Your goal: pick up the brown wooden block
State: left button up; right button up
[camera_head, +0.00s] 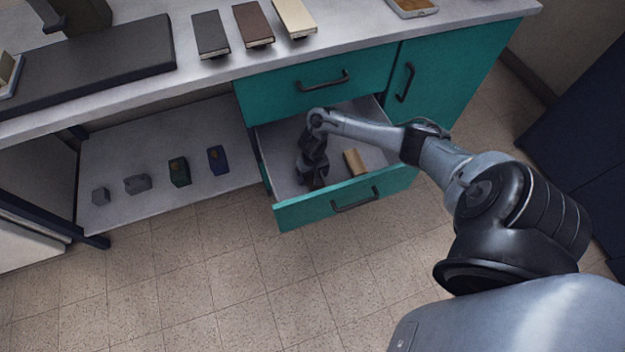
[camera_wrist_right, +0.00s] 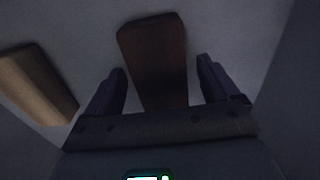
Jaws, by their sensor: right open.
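The brown wooden block (camera_wrist_right: 153,50) is dark in the right wrist view and lies on the floor of the open drawer (camera_head: 310,212). My right gripper (camera_wrist_right: 162,75) is open, with one finger on each side of the block's near part and a visible gap on both sides. In the head view my right gripper (camera_head: 312,180) points down inside the drawer and hides the brown block. A lighter tan block (camera_head: 355,162) lies to the right in the drawer; it also shows at the left of the wrist view (camera_wrist_right: 38,84). My left gripper is not in view.
The teal drawer front and side walls surround the gripper. The worktop (camera_head: 200,80) above carries a dark flat slab (camera_head: 95,65) and several book-like items (camera_head: 253,25). A low shelf (camera_head: 160,150) at left holds several small objects, including a blue one (camera_head: 217,159).

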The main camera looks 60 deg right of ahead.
jog(key=shift+c, duration=0.4)
jog(key=c, duration=1)
jog(key=shift+r, duration=0.1)
jog(key=shift+c, duration=0.3)
